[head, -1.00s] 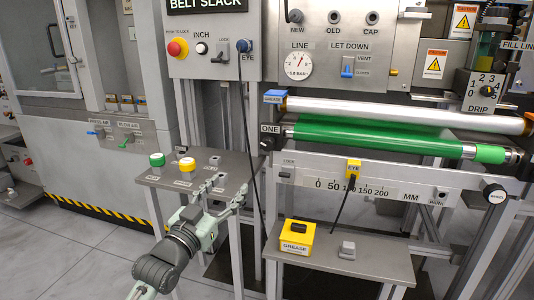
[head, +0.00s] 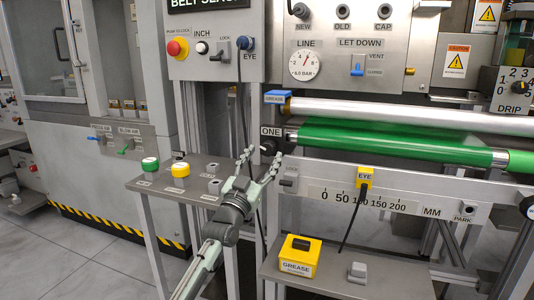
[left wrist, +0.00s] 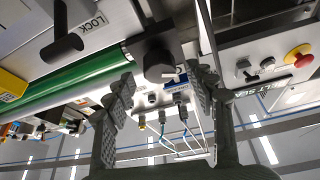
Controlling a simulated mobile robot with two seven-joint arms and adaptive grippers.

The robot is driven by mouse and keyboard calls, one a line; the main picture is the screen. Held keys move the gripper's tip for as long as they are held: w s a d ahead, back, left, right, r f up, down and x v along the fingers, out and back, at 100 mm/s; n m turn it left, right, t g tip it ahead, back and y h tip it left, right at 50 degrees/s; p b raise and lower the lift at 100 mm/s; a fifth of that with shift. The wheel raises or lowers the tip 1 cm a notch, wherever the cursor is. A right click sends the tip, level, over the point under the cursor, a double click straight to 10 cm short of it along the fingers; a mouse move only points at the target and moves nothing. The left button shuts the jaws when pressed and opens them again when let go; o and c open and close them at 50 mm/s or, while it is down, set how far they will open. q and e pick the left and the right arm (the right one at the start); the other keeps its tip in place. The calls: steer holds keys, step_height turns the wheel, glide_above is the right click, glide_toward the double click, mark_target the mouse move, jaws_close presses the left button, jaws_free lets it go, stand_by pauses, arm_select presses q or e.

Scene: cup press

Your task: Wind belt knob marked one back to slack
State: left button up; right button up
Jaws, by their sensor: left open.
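The black belt knob (head: 267,146) sits just below the ONE label (head: 270,132), at the left end of the green belt roller (head: 390,142). In the left wrist view the dark knob (left wrist: 160,66) shows just beyond and between my fingertips. My left gripper (head: 260,160) is open and empty, its fingers pointing up at the knob with one on each side. The open fingers also show in the left wrist view (left wrist: 163,85). I cannot tell whether either finger touches the knob. My right gripper is not in view.
A LOCK lever (head: 289,184) sits below and right of the knob. A black cable (head: 241,105) hangs down close to the left finger. A yellow EYE block (head: 365,177) sits on the scale rail, and a yellow GREASE box (head: 299,257) stands on the lower shelf.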

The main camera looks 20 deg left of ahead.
mark_target(269, 148)
arm_select(q)
steer(key=shift+x, duration=1.35)
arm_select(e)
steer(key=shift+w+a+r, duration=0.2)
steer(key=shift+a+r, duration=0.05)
arm_select(q)
steer(key=c, duration=1.2)
steer(key=shift+o, duration=0.2)
steer(key=shift+d+r+n+y+p, duration=0.15)
steer(key=shift+n+y+p, duration=0.25)
steer(key=shift+n+p, duration=0.55)
steer(key=n+y, duration=0.1)
steer(key=n, duration=0.1)
steer(key=shift+n+y+p, duration=0.3)
steer(key=shift+n+p, duration=0.05)
steer(key=shift+p, duration=0.05)
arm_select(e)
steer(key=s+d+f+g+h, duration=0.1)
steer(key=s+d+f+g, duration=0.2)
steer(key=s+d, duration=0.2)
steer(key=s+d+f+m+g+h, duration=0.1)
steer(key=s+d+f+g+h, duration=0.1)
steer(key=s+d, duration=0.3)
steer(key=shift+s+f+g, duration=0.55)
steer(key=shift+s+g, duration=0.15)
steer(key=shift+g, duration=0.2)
